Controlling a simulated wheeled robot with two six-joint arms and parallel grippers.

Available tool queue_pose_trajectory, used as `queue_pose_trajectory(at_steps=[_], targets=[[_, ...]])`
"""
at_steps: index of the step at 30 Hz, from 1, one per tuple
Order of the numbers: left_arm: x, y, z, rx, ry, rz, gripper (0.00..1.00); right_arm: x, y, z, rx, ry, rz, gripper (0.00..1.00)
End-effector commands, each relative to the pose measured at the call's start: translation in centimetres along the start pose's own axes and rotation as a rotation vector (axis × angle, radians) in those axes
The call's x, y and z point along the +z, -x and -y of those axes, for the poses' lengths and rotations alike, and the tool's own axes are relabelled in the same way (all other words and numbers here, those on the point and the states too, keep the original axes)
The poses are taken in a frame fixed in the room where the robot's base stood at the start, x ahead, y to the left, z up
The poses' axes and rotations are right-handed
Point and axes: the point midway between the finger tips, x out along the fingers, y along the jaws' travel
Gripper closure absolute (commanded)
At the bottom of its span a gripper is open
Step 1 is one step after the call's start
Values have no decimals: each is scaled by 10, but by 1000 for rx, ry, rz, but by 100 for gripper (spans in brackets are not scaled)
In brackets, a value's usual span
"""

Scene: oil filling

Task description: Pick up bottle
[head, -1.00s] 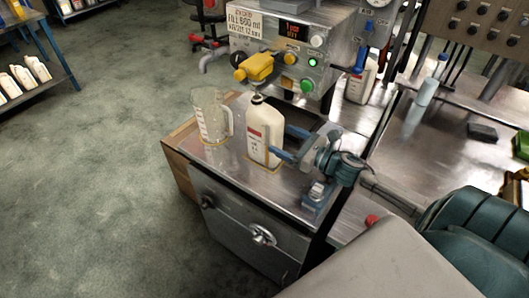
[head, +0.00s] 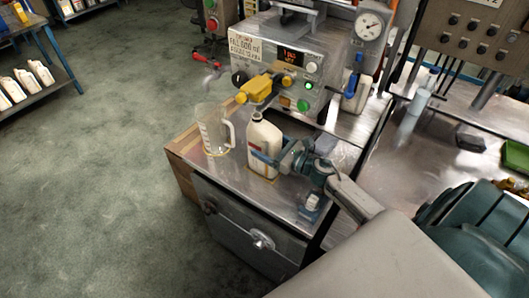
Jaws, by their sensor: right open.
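A white bottle (head: 261,137) with a red and white label stands upright on the metal-topped cabinet (head: 229,178). My right gripper (head: 272,152) is open at the bottle's right side. Its near finger reaches across the lower front of the bottle, and its far finger is partly hidden behind the bottle. I cannot tell whether either finger touches it. My left gripper is out of view.
A clear measuring jug (head: 213,130) stands just left of the bottle. A filling machine (head: 290,65) with a yellow nozzle part (head: 262,87) is close behind. A blue-grey block (head: 312,203) sits at the cabinet's front right.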

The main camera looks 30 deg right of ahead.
Motion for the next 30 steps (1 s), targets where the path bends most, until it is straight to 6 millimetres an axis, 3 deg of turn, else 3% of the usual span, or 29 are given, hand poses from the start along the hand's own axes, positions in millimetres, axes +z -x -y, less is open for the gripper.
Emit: queue_pose_trajectory(at_steps=[4, 12, 25, 30], targets=[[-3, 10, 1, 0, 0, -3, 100, 2, -14, 0, 0, -1, 1, 18], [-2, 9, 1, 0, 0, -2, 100, -1, -16, 0, 0, 0, 0, 18], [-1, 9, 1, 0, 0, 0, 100, -1, -16, 0, 0, 0, 0, 100], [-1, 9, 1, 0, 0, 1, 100, 1, -16, 0, 1, 1, 3, 100]])
